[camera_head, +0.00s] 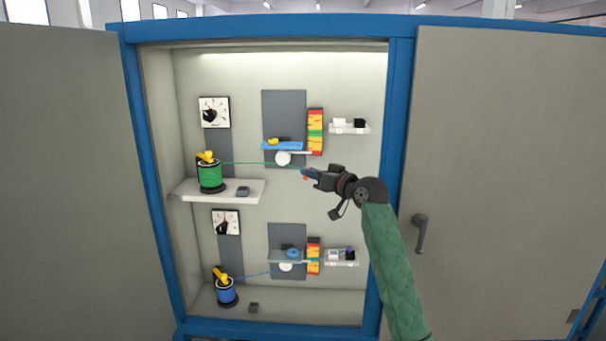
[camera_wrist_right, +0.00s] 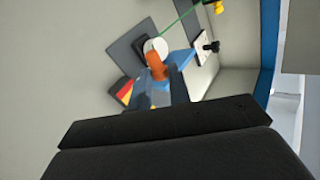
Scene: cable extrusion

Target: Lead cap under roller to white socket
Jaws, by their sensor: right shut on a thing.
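My right gripper (camera_head: 305,173) is shut on an orange cap (camera_wrist_right: 156,66), which shows between its blue fingertips in the right wrist view. A thin green cable (camera_head: 245,163) runs from the green spool (camera_head: 210,175) on the upper shelf to the gripper. The upper white roller (camera_head: 283,158) sits below a blue ledge. The cable crosses the roller's lower part in the head view; I cannot tell whether it touches. The upper white socket (camera_head: 339,122) stands on a small ledge beside a black socket (camera_head: 359,123), up and right of the gripper. My left gripper is not in view.
A lower row has a blue spool (camera_head: 227,292), a blue cable, another white roller (camera_head: 286,267) and a second white socket (camera_head: 334,254). A red-yellow-green bar (camera_head: 315,132) stands between upper roller and sockets. Blue cabinet frame and open doors (camera_head: 510,180) flank the opening.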

